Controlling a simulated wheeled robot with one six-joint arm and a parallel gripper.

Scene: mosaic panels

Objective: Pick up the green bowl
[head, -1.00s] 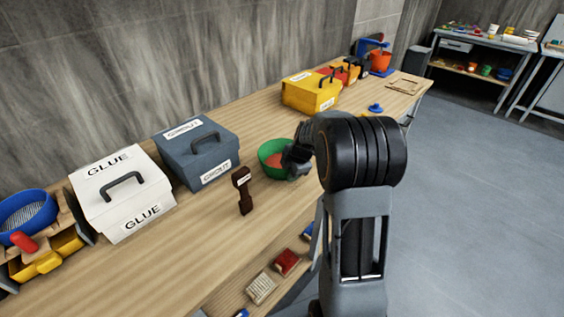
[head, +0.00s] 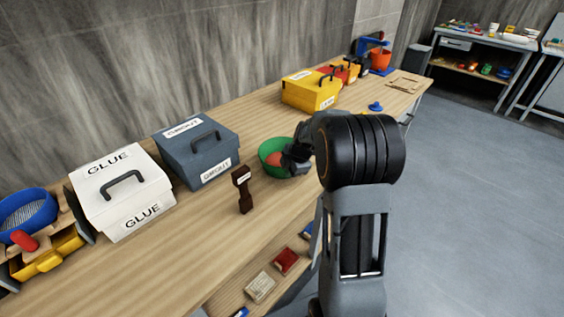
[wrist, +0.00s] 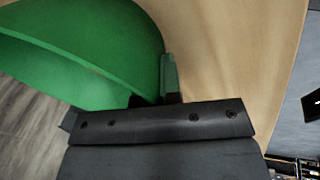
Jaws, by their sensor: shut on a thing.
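The green bowl (head: 268,150) is on the long wooden workbench in the head view, to the right of the dark blue grout box. Something reddish shows inside it. My gripper (head: 294,164) is at the bowl's right side, shut on its rim. In the wrist view the bowl (wrist: 90,50) fills the upper left, large and close. My gripper (wrist: 165,85) has one green-tinted finger against the bowl's edge there; the other finger is hidden. My forearm hides part of the bench behind the gripper.
The blue grout box (head: 197,150), white glue box (head: 121,192) and a dark brown tool (head: 242,190) stand to the left. A yellow box (head: 311,92) stands farther back. A blue knobbed object (head: 375,107) lies at the right. Bare bench (head: 215,235) lies in front.

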